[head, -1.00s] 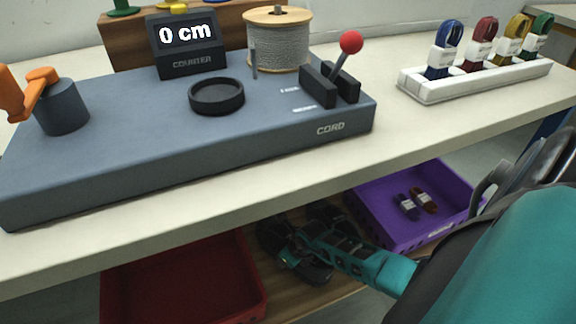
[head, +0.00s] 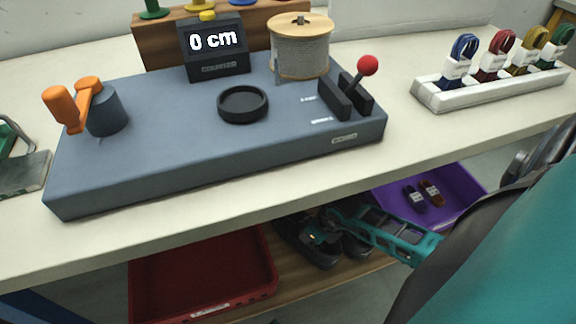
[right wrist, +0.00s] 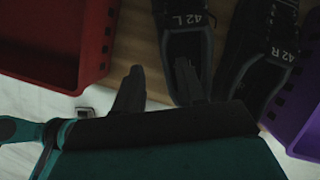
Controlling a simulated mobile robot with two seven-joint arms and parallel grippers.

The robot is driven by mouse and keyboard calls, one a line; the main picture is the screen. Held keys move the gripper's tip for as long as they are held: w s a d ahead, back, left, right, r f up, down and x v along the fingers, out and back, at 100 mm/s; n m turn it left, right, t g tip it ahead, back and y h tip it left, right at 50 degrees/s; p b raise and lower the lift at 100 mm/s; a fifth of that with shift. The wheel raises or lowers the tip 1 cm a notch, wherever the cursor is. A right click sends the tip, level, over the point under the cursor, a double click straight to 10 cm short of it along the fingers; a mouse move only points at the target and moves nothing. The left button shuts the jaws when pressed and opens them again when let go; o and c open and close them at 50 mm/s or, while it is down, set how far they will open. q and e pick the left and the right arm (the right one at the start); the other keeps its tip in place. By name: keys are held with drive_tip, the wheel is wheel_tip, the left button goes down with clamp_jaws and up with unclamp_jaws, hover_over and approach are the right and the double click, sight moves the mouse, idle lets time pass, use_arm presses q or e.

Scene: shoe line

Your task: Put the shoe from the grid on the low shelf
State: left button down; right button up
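A pair of dark shoes sits on the wooden low shelf (head: 340,277), between a red crate and a purple crate. In the right wrist view they are the left shoe (right wrist: 186,22), marked 42 L, and the right shoe (right wrist: 268,40), marked 42 R. My right gripper (right wrist: 158,68) has its fingers apart with nothing clearly between them. One finger overlaps the opening of the left shoe and the other is left of it, on the red crate's side. I cannot tell whether they touch the shoe. The head view partly hides this under the tabletop. My left gripper is out of view.
The red crate (head: 200,275) looks empty; the purple crate (head: 455,195) holds small lace bundles. Above, the tabletop (head: 215,215) carries a blue-grey cord machine (head: 180,165) reading 0 cm, with a spool (head: 300,50). A white rack (head: 495,88) holds coloured laces. The tabletop edge overhangs the shelf.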

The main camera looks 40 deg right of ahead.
drive_tip(key=w+a+r+m+t+y, duration=0.2)
drive_tip(key=a+r+m+t+y, duration=0.35)
drive_tip(key=a, duration=0.75)
wheel_tip(320, 180, up, 11)
drive_tip(key=w+a+m+t+h, duration=0.15)
drive_tip(key=m+t, duration=0.35)
drive_tip(key=m, duration=1)
drive_tip(key=s+a+f+m+g+h, duration=0.1)
drive_tip(key=s+m, duration=0.5)
drive_tip(key=m, duration=0.8)
drive_tip(key=a+f+g, duration=0.1)
drive_tip(key=a+g, duration=0.1)
drive_tip(key=g, duration=0.1)
drive_tip(key=shift+s+f+h, duration=0.15)
drive_tip(key=shift+s+h, duration=0.15)
drive_tip(key=shift+s, duration=0.1)
